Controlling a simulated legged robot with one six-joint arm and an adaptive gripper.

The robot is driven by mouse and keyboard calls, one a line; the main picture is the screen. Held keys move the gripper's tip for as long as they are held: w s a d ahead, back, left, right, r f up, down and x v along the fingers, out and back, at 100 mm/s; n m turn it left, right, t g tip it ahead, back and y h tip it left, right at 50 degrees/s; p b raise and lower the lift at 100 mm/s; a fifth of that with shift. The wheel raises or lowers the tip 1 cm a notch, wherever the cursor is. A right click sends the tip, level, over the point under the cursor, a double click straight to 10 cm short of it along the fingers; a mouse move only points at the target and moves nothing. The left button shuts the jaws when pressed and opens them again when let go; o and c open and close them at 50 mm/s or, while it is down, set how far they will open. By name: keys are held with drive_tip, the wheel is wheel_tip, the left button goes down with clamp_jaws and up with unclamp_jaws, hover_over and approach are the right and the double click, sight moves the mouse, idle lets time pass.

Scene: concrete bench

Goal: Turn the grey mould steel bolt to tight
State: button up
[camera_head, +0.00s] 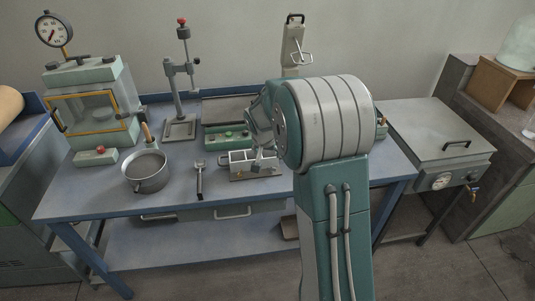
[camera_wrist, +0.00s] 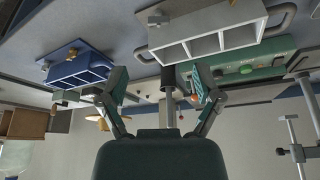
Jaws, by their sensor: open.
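The grey mould (camera_head: 238,165), an open metal box with compartments on a base plate, sits on the blue bench near its front middle. It also shows, upside down, at the top of the wrist view (camera_wrist: 215,42). A small steel bolt (camera_wrist: 155,19) shows at the mould's end there; its tightness cannot be told. In the head view my arm hides that end. My gripper (camera_wrist: 162,88) is open, its two fingers spread, with nothing seen gripped. It is apart from the bolt. In the head view it is mostly hidden, above the mould's right end.
A blue mould (camera_wrist: 78,70) stands beside the grey one in the wrist view. Behind are a green-fronted unit (camera_head: 227,139) and a stand (camera_head: 180,128). A lidded metal bath (camera_head: 438,132) is at right.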

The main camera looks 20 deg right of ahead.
drive_tip(key=c, duration=0.5)
drive_tip(key=shift+d+f, duration=0.1)
drive_tip(key=shift+d, duration=0.15)
drive_tip(key=shift+c, duration=1.2)
drive_tip(key=n+y, duration=0.6)
drive_tip(key=n, duration=1.2)
approach(274, 166)
drive_tip(key=shift+g, duration=0.3)
drive_tip(key=a+f, duration=0.1)
drive_tip(key=f, duration=0.1)
drive_tip(key=a+f, duration=0.1)
drive_tip(key=f, duration=0.1)
drive_tip(key=a+f, duration=0.1)
drive_tip(key=f, duration=0.1)
drive_tip(key=shift+w+a+f, duration=0.3)
drive_tip(key=shift+a, duration=0.1)
drive_tip(key=shift+c, duration=0.2)
clamp_jaws()
